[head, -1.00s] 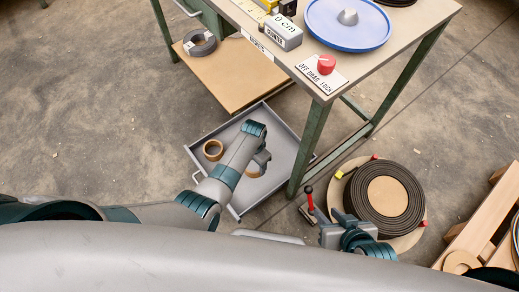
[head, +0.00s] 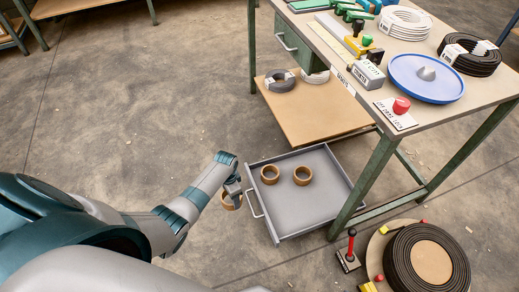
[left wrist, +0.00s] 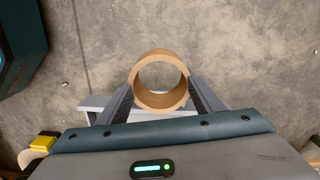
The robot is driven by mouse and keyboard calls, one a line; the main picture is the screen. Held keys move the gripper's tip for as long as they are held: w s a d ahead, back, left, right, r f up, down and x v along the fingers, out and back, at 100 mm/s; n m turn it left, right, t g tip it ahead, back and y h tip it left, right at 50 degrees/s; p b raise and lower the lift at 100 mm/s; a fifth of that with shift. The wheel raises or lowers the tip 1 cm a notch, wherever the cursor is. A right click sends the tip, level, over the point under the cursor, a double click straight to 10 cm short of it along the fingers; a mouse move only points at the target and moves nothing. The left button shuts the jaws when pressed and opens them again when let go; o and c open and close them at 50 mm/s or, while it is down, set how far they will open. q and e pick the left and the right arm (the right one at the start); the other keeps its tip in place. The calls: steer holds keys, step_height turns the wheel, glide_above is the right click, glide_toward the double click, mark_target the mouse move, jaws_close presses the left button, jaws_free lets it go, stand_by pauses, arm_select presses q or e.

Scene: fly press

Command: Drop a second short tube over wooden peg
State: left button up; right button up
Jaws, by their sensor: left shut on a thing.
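My left gripper (head: 232,190) is shut on a short brown tube (head: 231,204), just outside the left edge of the grey drawer tray. In the left wrist view the tube (left wrist: 160,102) sits between the two fingers (left wrist: 160,82), its round opening facing the camera and floor showing through it. Two more short brown tubes (head: 270,181) (head: 303,183) stand inside the tray, side by side near its back left. I cannot make out a wooden peg in these views. My right gripper is not in view.
The grey tray (head: 318,212) has bare room at its front. A table leg (head: 366,183) stands close to its right. Open concrete floor is at left.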

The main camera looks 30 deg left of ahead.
arm_select(q)
steer(key=w+a+r+n, duration=0.1)
steer(key=a+r, duration=0.3)
steer(key=a, duration=0.5)
steer(key=w+a+r, duration=0.1)
steer(key=a+r, duration=0.2)
steer(key=a, duration=0.6)
steer(key=w+r+n, duration=0.2)
steer(key=w+r, duration=0.7)
steer(key=r, duration=0.3)
steer(key=w+d+r+n, duration=0.1)
steer(key=w+d+r, duration=0.3)
steer(key=d+r, duration=0.7)
steer(key=w+d+r+n, duration=0.1)
steer(key=w+d+r, duration=0.4)
steer(key=d+r, duration=0.6)
steer(key=s+d+r, duration=0.3)
steer(key=d+r, duration=0.1)
steer(key=d, duration=0.2)
steer(key=s+d+r, duration=0.3)
steer(key=s+d, duration=0.1)
steer(key=d, duration=0.3)
steer(key=s+r+n, duration=0.1)
steer(key=s+r, duration=0.2)
steer(key=s, duration=0.7)
steer(key=shift+a+r, duration=0.35)
steer(key=shift+r, duration=0.05)
